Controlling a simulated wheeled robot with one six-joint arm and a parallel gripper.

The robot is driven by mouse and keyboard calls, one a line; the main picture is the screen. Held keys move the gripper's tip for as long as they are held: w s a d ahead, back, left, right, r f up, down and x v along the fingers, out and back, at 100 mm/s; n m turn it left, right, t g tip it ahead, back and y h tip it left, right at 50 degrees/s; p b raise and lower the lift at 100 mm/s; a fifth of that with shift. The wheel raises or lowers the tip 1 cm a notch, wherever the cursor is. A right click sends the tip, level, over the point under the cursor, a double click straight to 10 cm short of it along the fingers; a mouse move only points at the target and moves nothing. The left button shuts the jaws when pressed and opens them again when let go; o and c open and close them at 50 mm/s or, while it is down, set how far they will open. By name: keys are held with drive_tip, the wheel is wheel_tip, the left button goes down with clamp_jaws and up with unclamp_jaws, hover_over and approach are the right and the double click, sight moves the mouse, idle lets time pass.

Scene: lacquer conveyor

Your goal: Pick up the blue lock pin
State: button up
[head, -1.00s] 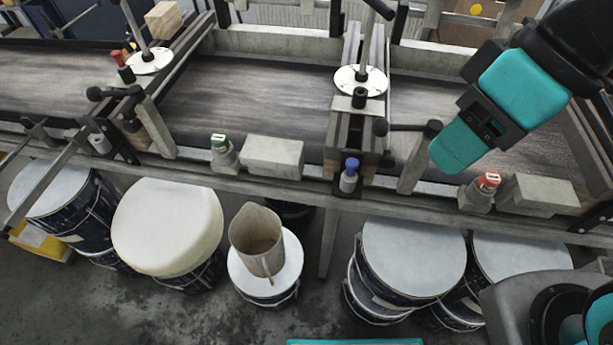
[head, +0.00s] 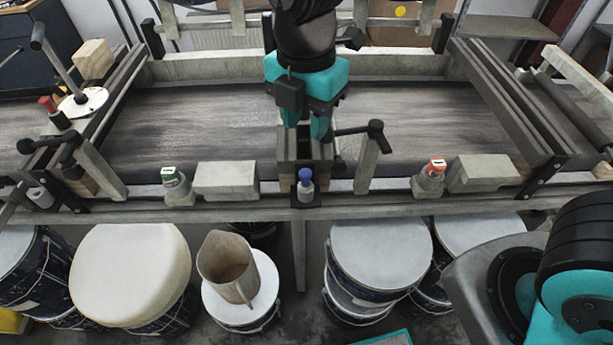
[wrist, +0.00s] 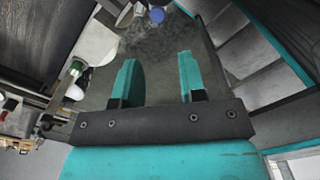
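The blue lock pin (head: 306,182) stands upright in a small dark bracket on the conveyor's front rail, in the middle of the head view. Its round blue knob also shows at the top edge of the wrist view (wrist: 157,14). My gripper (head: 307,124) hangs fingers-down just behind and above the pin, over the dark wooden divider. In the wrist view my gripper (wrist: 157,78) has its two teal fingers wide apart with nothing between them. The pin is clear of the fingers.
A green-topped pin (head: 170,178) and a red-topped pin (head: 434,168) stand on the rail at either side, beside pale blocks (head: 225,179). A handled post (head: 368,158) rises right of my gripper. Lidded drums and a jug (head: 226,266) stand below.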

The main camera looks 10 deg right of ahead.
sight(305, 173)
wheel_tip(305, 173, down, 8)
drive_tip(key=shift+f+p, duration=0.1)
drive_tip(key=shift+p, duration=0.5)
drive_tip(key=shift+w+f+p, duration=0.15)
drive_tip(key=shift+f+p, duration=0.8)
drive_tip(key=shift+f, duration=1.6)
drive_tip(key=c, duration=0.7)
